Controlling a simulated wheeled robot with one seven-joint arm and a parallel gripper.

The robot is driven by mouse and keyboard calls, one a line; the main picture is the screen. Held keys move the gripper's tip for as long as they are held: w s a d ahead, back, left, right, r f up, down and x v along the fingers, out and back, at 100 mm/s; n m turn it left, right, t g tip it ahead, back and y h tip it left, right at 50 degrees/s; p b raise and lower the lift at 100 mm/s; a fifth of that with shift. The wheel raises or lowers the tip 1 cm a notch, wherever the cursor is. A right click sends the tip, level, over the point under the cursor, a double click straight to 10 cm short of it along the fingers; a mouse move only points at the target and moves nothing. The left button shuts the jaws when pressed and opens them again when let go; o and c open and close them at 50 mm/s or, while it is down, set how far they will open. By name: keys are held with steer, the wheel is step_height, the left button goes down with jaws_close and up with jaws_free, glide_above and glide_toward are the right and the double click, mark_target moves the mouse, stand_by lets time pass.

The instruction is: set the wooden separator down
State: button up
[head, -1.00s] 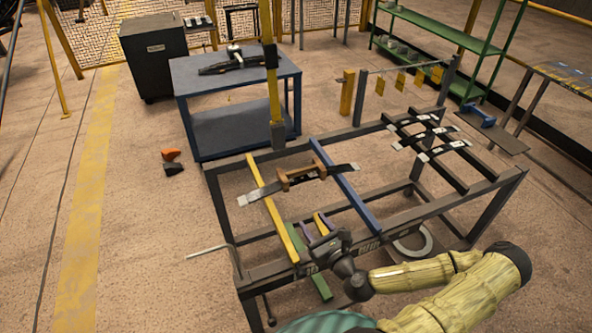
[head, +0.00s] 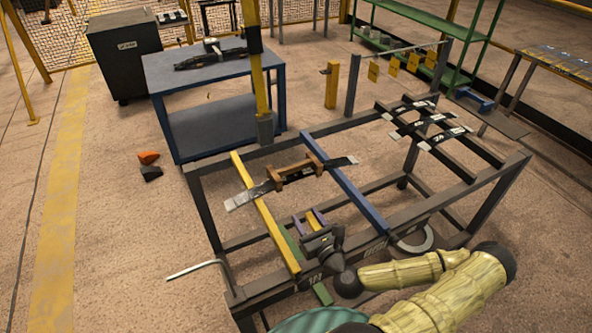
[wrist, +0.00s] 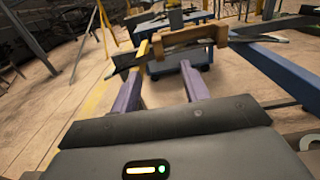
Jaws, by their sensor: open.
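The wooden separator (head: 295,173) is a brown block with raised ends. It sits on the dark leaf spring (head: 243,197), which lies across the yellow rail (head: 268,220) and the blue rail (head: 352,190) of the rack. In the wrist view the separator (wrist: 190,42) shows ahead of the fingers, resting along the spring. My gripper (head: 308,219) is open and empty, on the near side of the separator and apart from it. Its two purple fingers point toward the separator in the wrist view (wrist: 161,85). The separator's underside is hidden.
More leaf springs (head: 420,120) lie on dark rails at the rack's right. A blue table (head: 215,75) with a spring assembly stands behind. A yellow-and-black post (head: 258,80) rises behind the rack.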

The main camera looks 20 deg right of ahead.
steer(key=w+a+b, duration=0.1)
steer(key=w+b, duration=0.5)
steer(key=w, duration=0.6)
steer(key=shift+b, duration=0.3)
